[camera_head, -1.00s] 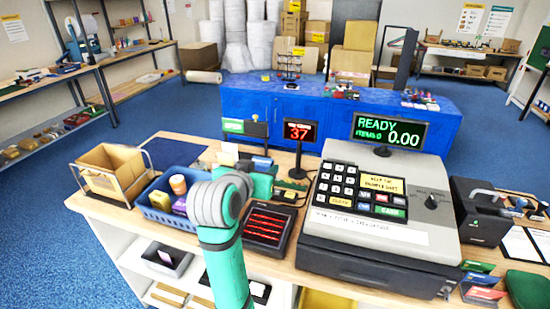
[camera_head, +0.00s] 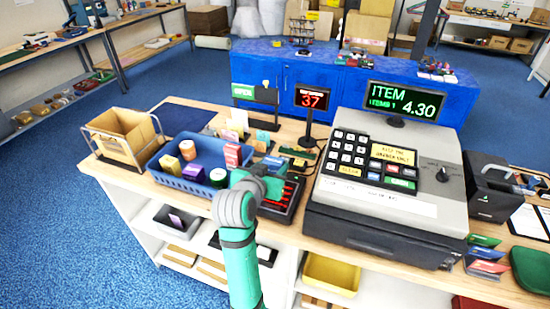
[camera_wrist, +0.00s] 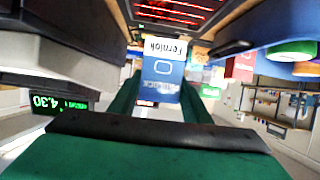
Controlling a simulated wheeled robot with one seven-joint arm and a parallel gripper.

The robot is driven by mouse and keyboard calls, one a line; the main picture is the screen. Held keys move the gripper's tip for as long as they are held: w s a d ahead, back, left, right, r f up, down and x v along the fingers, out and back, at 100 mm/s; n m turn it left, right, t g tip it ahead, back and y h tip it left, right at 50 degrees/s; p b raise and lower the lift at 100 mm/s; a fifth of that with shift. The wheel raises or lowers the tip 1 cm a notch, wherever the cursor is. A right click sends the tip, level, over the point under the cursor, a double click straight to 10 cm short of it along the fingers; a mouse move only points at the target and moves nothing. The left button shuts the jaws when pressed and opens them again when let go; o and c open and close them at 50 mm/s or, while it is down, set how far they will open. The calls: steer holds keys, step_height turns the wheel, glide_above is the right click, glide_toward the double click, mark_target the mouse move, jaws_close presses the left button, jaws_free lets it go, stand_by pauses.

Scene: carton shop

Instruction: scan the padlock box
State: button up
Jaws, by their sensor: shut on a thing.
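The padlock box (camera_wrist: 160,75) is a small blue box with a white "Fernlok" label at one end. It is between the green fingers of my gripper (camera_wrist: 162,98) in the wrist view, and the gripper is shut on it. The scanner's red lines also show beyond the box in the wrist view (camera_wrist: 175,12). The register display (camera_head: 403,102) reads ITEM, ITEMS 1, 4.30.
A blue basket (camera_head: 158,182) holding several goods stands left of my gripper, with a wire-framed cardboard bin (camera_head: 120,135) farther left. The grey register (camera_head: 375,205) stands close on the right. A small "37" display (camera_head: 312,98) stands behind the scanner.

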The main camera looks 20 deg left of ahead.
steer(key=shift+a+r, duration=0.15)
steer(key=shift+r, duration=0.25)
step_height(320, 180, up, 11)
steer(key=shift+r, duration=0.15)
